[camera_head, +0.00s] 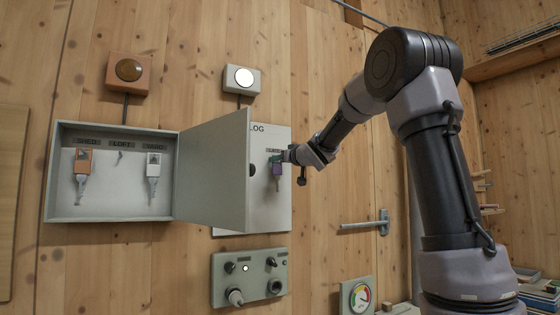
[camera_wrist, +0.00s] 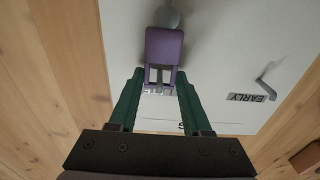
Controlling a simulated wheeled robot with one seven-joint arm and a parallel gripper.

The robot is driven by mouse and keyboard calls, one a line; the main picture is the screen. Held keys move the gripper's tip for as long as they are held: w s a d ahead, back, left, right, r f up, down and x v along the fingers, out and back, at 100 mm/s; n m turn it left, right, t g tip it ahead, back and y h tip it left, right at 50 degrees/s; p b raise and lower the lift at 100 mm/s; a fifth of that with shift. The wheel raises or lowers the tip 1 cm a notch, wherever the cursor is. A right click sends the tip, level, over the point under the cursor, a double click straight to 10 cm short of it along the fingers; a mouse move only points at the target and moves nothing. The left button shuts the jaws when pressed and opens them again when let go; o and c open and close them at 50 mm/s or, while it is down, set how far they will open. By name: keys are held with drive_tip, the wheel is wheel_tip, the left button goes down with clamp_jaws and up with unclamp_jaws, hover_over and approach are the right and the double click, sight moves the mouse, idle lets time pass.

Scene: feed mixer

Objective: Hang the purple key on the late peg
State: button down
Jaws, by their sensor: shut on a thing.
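The purple key (camera_wrist: 164,47) has a purple fob and a grey shaft. In the head view the purple key (camera_head: 277,170) is against the white log board (camera_head: 268,210), shaft hanging down. My gripper (camera_wrist: 160,76) has its green fingers shut on the fob's end. In the head view my gripper (camera_head: 281,158) is at the board, partly hidden by its own wrist. The late label (camera_wrist: 160,89) shows between the fingers, partly covered. The late peg is hidden, so I cannot tell whether the key is on it. The early peg (camera_wrist: 266,84) is bare, above its label.
A grey cabinet (camera_head: 112,216) stands open at left, its door (camera_head: 212,175) swung out beside the board. Inside hang an orange key (camera_head: 83,163) and a white key (camera_head: 153,168); the middle peg (camera_head: 120,155) is bare. A control box (camera_head: 250,278) is below; a door handle (camera_head: 365,224) is at right.

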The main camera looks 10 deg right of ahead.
drive_tip(key=shift+c, duration=1.3)
unclamp_jaws()
drive_tip(key=v, duration=1.1)
drive_tip(key=s+d+f+m+g+h, duration=0.3)
drive_tip(key=s+d+f+m, duration=0.1)
drive_tip(key=s+f, duration=0.5)
drive_tip(key=s+d+f+m+g+h, duration=0.25)
drive_tip(key=s+f, duration=0.35)
drive_tip(key=s, duration=0.4)
drive_tip(key=s+a+f+g+y, duration=0.1)
drive_tip(key=s+a+f+g, duration=0.1)
drive_tip(key=s+f, duration=0.2)
drive_tip(key=s+a+f+m+g+y, duration=0.1)
drive_tip(key=s+f+g, duration=0.2)
drive_tip(key=s, duration=0.5)
drive_tip(key=shift+a+f, duration=0.4)
drive_tip(key=shift+f, duration=0.2)
